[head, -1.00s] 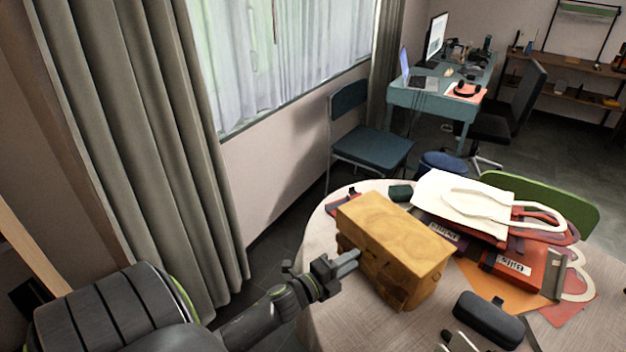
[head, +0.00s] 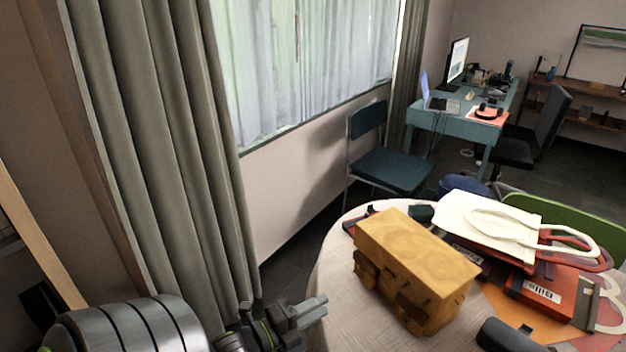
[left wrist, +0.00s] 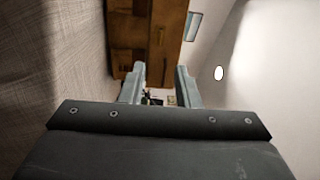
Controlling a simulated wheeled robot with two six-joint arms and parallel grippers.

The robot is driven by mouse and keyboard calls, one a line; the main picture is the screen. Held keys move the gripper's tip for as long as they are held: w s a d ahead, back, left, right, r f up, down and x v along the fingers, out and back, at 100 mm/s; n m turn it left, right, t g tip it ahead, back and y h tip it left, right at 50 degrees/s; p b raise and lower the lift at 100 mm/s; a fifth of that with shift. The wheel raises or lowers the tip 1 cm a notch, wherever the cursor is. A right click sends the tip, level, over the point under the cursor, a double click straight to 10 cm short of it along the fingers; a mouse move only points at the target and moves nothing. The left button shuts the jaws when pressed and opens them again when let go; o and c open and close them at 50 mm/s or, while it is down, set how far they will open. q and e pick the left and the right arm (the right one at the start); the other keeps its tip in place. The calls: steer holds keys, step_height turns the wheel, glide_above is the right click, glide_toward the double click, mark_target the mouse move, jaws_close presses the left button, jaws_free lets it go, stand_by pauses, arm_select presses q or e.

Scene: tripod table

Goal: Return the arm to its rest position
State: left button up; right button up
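My left gripper (head: 314,308) is low in the head view, by the left edge of the round table (head: 335,285). My right gripper is not in either view.
A cream tote bag (head: 490,225), red and orange pieces and a dark case (head: 505,336) lie right of the box. A grey curtain (head: 165,150) hangs at the left. A blue chair (head: 390,170) stands behind the table, with a teal desk (head: 455,120) farther back.

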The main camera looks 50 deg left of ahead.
arm_select(q)
steer(key=shift+s, duration=0.3)
stand_by(0.4)
steer(key=s+a+f+n+g+y, duration=0.2)
steer(key=f+n, duration=0.2)
steer(key=f, duration=0.5)
steer(key=s+a+f+n+g+y, duration=0.1)
steer(key=s+a+f+n+g, duration=0.15)
steer(key=f, duration=0.65)
steer(key=s+a+f+n+g+y, duration=0.1)
steer(key=s+f+n+g+y, duration=0.15)
steer(key=f+n, duration=0.45)
steer(key=s+d+f+n+g+h, duration=0.1)
steer(key=s+d+f+n+g, duration=0.2)
steer(key=s+f, duration=0.7)
steer(key=s+d+f+n+g, duration=0.3)
steer(key=s+d+f+g, duration=0.3)
steer(key=s+f, duration=0.5)
steer(key=shift+d+f+n+g+h, duration=0.2)
steer(key=shift+d+n+g+h, duration=0.15)
steer(key=shift+d, duration=0.85)
